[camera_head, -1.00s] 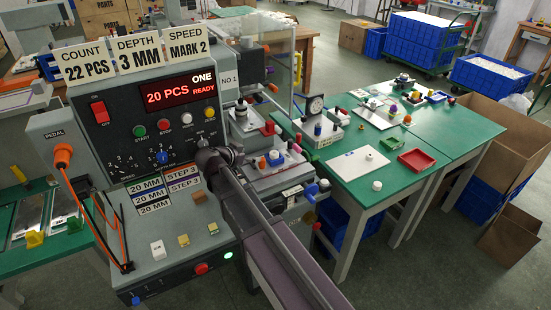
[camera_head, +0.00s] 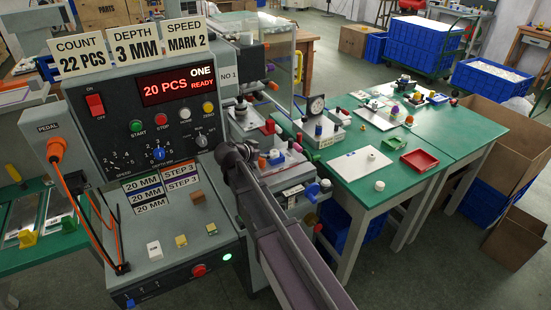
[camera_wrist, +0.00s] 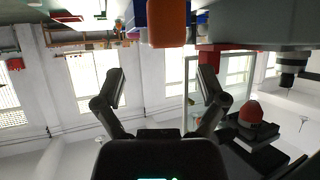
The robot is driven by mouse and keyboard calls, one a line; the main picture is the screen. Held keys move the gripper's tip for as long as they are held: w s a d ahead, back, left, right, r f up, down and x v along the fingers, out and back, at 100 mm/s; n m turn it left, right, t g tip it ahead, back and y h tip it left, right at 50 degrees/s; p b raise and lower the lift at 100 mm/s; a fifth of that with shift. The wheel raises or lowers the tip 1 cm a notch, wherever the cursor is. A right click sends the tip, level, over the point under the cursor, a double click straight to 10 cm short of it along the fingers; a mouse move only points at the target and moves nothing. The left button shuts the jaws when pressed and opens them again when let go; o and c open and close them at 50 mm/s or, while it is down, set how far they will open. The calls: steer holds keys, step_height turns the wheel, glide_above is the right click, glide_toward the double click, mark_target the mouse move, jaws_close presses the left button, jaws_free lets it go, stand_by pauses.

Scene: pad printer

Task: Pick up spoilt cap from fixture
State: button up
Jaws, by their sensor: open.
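The printer's fixture area (camera_head: 288,178) is right of the control panel in the head view, partly behind my arm. Small caps stand there, including an orange one (camera_head: 262,162) and a purple-blue one (camera_head: 275,156). I cannot tell which cap is spoilt.
The control panel (camera_head: 150,115) stands close on the left of my arm. A green table (camera_head: 350,182) at the right holds a dial gauge stand (camera_head: 317,122), a white plate (camera_head: 360,165), a white cap (camera_head: 379,185) and a red tray (camera_head: 417,161). A red-orange dome (camera_wrist: 250,112) shows in the wrist view.

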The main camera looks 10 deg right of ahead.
mark_target(274, 152)
steer(key=shift+w+d+f, duration=0.15)
steer(key=shift+w+d, duration=0.05)
steer(key=shift+d, duration=0.05)
steer(key=shift+b+x, duration=1.25)
steer(key=shift+x, duration=1.35)
steer(key=shift+s+d, duration=0.1)
steer(key=c, duration=0.9)
